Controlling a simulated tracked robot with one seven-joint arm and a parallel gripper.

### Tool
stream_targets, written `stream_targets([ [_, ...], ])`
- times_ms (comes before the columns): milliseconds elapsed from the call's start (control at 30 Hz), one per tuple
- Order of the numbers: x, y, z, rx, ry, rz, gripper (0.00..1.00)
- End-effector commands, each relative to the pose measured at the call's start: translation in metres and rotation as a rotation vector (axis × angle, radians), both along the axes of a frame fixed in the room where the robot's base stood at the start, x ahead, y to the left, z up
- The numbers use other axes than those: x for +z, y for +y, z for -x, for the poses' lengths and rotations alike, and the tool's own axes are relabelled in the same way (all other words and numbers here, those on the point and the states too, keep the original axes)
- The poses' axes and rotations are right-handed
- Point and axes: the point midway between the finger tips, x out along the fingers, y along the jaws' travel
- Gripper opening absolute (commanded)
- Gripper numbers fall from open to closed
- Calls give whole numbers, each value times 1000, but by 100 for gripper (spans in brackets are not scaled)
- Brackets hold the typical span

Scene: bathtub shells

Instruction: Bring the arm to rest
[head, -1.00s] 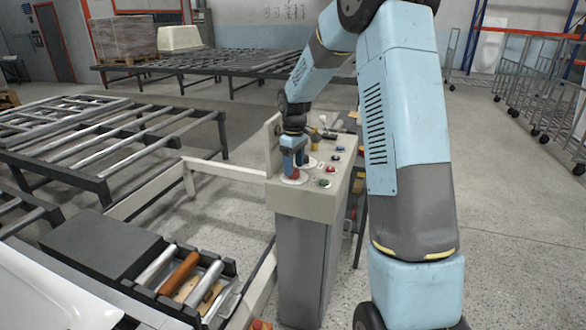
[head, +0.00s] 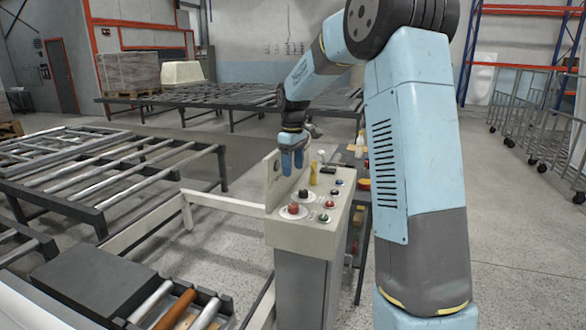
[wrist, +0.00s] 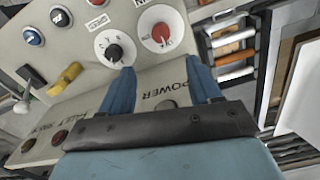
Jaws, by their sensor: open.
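My gripper (head: 291,163) hangs above the back edge of the grey control console (head: 298,230), with its blue fingers pointing down. In the wrist view the two blue fingers of my gripper (wrist: 160,90) stand apart with nothing between them. The console carries a red knob (head: 293,208) on a round white plate, and the fingers are clear above it. A black knob (wrist: 115,52) and the red knob (wrist: 161,33) show beyond the fingertips in the wrist view. My arm reaches from the right side over the console.
Roller conveyors (head: 90,170) stand at the left and back. A black tray of rollers (head: 185,308) lies at the lower left. A white rail (head: 225,203) meets the console. Wire carts (head: 530,120) stand at the far right, with open floor in front.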

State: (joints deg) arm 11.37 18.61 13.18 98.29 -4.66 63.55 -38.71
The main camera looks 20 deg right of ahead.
Motion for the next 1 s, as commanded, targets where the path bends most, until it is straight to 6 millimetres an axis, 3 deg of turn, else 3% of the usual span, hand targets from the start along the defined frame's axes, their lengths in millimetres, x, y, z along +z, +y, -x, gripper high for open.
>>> stream_targets([
  [200,4,1,4,-6,-6,2,63],
  [367,25,4,27,-47,-40,15,63],
  [700,77,11,115,-209,-151,32,63],
  [1000,103,13,196,-359,-253,10,63],
])
